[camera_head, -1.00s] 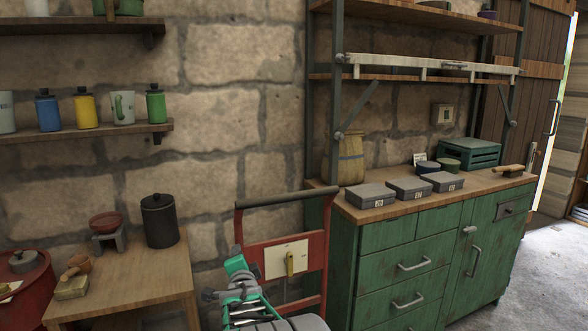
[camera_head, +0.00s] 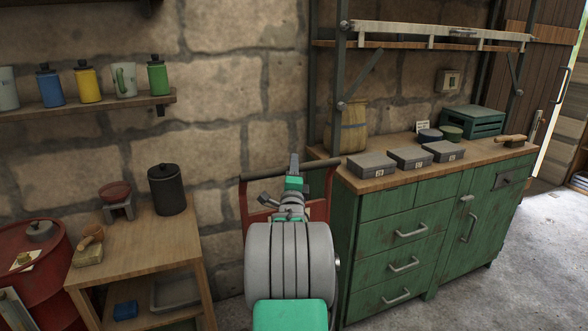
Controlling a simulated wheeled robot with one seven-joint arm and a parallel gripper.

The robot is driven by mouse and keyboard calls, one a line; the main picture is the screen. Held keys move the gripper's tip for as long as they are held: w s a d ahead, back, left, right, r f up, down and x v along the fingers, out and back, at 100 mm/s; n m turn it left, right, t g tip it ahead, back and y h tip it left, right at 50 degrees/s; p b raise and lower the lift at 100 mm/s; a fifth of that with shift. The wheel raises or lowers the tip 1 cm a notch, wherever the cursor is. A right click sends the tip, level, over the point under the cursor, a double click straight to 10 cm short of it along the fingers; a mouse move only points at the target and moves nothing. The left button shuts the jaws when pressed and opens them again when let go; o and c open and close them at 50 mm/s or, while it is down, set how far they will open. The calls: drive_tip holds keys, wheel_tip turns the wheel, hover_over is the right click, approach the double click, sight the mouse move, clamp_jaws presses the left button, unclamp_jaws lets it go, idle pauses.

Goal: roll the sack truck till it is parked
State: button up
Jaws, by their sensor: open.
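The sack truck (camera_head: 318,209) stands between the wooden side table and the green cabinet, near the stone wall. Its red frame is upright and carries a dark crossbar handle (camera_head: 262,175) at the top. My arm covers the middle of the frame, and the truck's lower part is hidden. My gripper (camera_head: 294,162) is at the middle of the crossbar, seen from behind. It is open. I cannot tell whether its fingers are around the bar or just above it.
The green cabinet (camera_head: 400,240) stands close on the right, with grey boxes (camera_head: 372,165) on its top. The wooden side table (camera_head: 140,245) holding a dark canister (camera_head: 166,190) is on the left, beside a red drum (camera_head: 45,260). Open concrete floor (camera_head: 520,260) lies to the right.

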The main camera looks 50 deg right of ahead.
drive_tip(key=shift+c, duration=0.5)
clamp_jaws()
idle(0.7)
